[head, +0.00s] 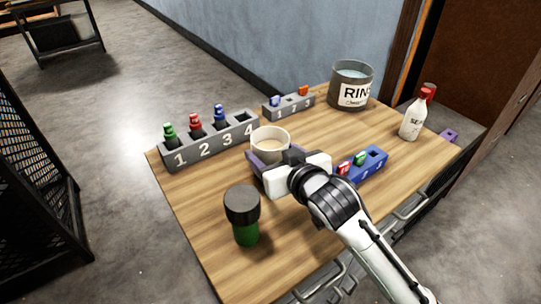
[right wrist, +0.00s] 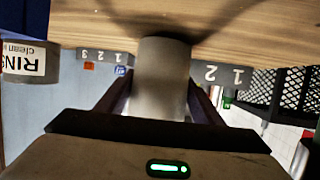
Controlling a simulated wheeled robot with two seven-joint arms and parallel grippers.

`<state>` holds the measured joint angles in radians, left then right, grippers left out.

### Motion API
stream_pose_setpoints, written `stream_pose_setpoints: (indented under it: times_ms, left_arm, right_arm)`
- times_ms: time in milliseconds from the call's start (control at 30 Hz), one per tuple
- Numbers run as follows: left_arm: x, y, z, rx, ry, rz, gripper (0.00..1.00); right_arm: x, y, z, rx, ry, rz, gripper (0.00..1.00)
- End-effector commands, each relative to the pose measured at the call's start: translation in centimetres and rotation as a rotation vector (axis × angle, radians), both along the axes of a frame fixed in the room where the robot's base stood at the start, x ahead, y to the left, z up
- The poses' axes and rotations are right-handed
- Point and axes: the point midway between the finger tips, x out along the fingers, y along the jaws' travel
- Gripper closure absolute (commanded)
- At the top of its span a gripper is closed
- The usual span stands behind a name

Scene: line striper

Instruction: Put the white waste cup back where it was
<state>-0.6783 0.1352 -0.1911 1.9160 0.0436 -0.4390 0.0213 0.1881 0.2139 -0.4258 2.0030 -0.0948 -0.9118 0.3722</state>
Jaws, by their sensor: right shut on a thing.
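The white waste cup (head: 270,140) is in the middle of the wooden table in the head view, with a beige content showing inside its rim. My right gripper (head: 268,160) is shut on it, its purple fingers on either side of the cup's wall. In the right wrist view the cup (right wrist: 162,78) stands between the two fingers (right wrist: 160,100). That view is turned upside down, with the table top along its upper edge. I cannot tell whether the cup's base touches the table. My left gripper does not show.
A grey rack numbered 1 to 4 (head: 205,148) holds several coloured bottles behind left. A small grey rack (head: 289,106), the RINSE pot (head: 351,86) and a red-capped bottle (head: 412,119) stand farther back. A blue rack (head: 372,165) is right of the gripper; a black-capped green bottle (head: 243,215) is in front.

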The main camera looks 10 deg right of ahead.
Motion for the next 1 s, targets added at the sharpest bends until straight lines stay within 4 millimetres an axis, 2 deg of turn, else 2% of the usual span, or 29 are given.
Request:
stream_pose_setpoints:
  times_ms: [433, 467, 567, 933, 1000]
  left_arm:
    - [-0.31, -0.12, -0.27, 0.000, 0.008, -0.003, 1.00]
    - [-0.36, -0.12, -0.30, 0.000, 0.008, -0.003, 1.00]
    - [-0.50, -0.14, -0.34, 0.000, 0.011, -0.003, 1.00]
    - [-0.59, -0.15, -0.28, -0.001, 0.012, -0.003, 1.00]
    - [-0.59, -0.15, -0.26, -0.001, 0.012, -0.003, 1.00]
  right_arm:
    - [0.03, 0.02, -0.72, 0.003, -0.006, 0.001, 0.81]
    - [-0.01, 0.00, -0.98, 0.001, -0.001, 0.001, 0.38]
    - [-0.01, 0.01, -0.91, 0.001, -0.001, 0.000, 0.21]
    - [-0.02, 0.00, -0.38, 0.002, -0.004, 0.001, 0.20]
    - [-0.75, -0.14, -0.28, 0.002, -0.002, 0.001, 0.20]
